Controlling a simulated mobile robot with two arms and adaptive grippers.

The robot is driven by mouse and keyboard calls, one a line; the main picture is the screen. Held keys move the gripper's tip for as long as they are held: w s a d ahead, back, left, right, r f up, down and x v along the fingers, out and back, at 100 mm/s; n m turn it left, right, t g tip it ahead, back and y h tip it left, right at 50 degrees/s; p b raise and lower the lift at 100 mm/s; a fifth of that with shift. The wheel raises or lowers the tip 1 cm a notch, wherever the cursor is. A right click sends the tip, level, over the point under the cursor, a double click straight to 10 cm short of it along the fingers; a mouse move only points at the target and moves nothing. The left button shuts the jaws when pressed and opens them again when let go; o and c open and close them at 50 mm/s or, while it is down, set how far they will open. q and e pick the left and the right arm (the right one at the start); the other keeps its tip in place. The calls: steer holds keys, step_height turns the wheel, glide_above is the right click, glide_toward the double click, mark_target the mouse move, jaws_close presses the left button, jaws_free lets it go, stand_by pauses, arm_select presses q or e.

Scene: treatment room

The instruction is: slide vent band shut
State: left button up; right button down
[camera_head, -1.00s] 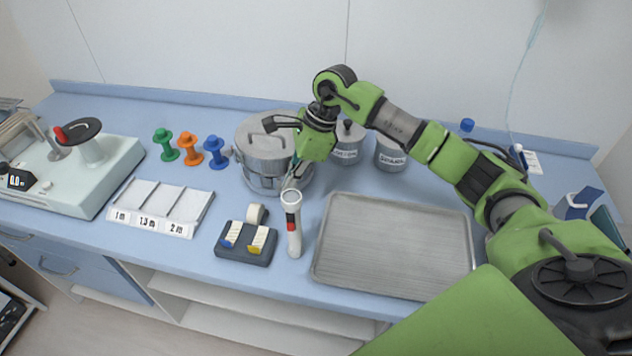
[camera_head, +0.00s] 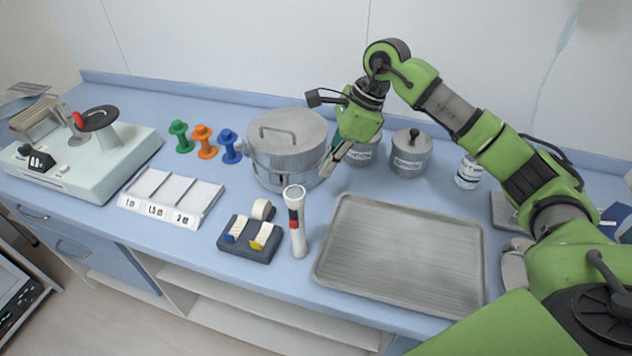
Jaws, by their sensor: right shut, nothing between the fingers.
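The round metal drum (camera_head: 283,165) stands on the blue counter, with its lid on and a loop handle on top. A band (camera_head: 272,178) runs around its side wall; whether its vents are open or covered is too small to tell. My right gripper (camera_head: 327,172) points down at the drum's right side, close against the wall. Its fingers are shut with nothing between them. I cannot tell whether the tips touch the band. My left gripper is not in view.
A metal tray (camera_head: 400,252) lies to the right. Coloured spools (camera_head: 204,142) stand left.

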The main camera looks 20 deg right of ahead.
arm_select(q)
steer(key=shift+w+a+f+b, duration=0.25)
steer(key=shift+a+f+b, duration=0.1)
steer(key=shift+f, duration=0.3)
arm_select(e)
steer(key=shift+a+v, duration=0.15)
steer(key=shift+v, duration=0.7)
steer(key=shift+a+v, duration=0.15)
steer(key=shift+v, duration=0.75)
steer(key=shift+a+v, duration=0.2)
steer(key=shift+v, duration=0.65)
